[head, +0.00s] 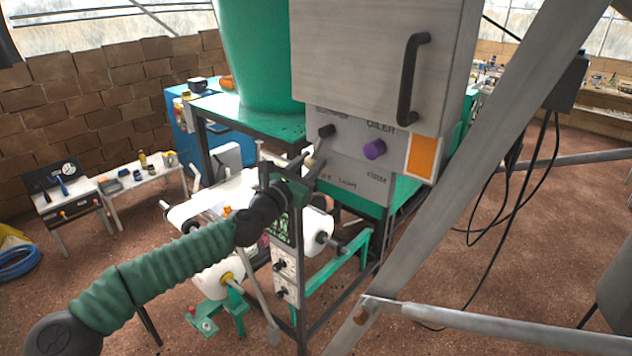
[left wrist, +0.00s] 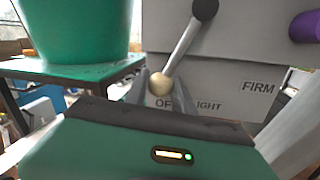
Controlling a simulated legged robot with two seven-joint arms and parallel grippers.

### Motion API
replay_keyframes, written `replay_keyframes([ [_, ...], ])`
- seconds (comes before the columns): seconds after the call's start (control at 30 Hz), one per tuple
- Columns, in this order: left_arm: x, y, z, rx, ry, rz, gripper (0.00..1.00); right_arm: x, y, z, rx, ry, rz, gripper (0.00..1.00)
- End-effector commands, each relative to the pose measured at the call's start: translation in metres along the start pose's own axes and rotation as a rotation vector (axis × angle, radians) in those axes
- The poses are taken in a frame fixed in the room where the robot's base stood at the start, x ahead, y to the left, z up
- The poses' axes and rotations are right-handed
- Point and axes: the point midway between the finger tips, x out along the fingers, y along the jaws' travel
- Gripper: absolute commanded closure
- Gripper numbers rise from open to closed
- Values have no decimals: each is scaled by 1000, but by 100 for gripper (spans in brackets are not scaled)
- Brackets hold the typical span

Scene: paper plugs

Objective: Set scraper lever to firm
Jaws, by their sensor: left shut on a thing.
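The scraper lever (left wrist: 182,50) is a grey rod with a black pivot (left wrist: 205,9) and a tan ball at its lower end. It slants down and to the left, its ball just above the OFF label (left wrist: 162,104). The LIGHT label (left wrist: 209,107) is partly hidden, and the FIRM label (left wrist: 258,88) is further right. In the head view, the lever's black pivot (head: 326,131) sits on the grey panel. My left gripper (head: 307,167) is shut on the lever's ball, with a finger on either side in the left wrist view (left wrist: 162,90). My right gripper is out of view.
A purple oiler knob (head: 374,149) sits right of the lever. A grey cabinet with a black handle (head: 411,80) and a green drum (head: 258,55) stand above. A thick slanted grey beam (head: 480,160) crosses at the right. White rolls (head: 218,279) sit below.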

Motion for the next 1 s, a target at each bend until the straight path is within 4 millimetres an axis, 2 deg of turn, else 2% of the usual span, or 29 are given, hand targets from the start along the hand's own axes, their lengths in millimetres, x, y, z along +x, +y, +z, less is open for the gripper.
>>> replay_keyframes([
  [0.03, 0, 1, -4, 31, -9, -1, 100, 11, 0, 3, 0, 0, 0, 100],
  [0.3, 3, 14, 2, 176, -34, -10, 100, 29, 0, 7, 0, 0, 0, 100],
  [0.93, 5, 19, 5, 239, -43, -17, 100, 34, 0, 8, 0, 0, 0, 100],
  [0.97, 5, 19, 5, 239, -43, -17, 68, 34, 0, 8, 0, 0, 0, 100],
  [1.0, 5, 19, 4, 239, -43, -17, 63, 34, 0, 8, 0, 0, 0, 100],
])
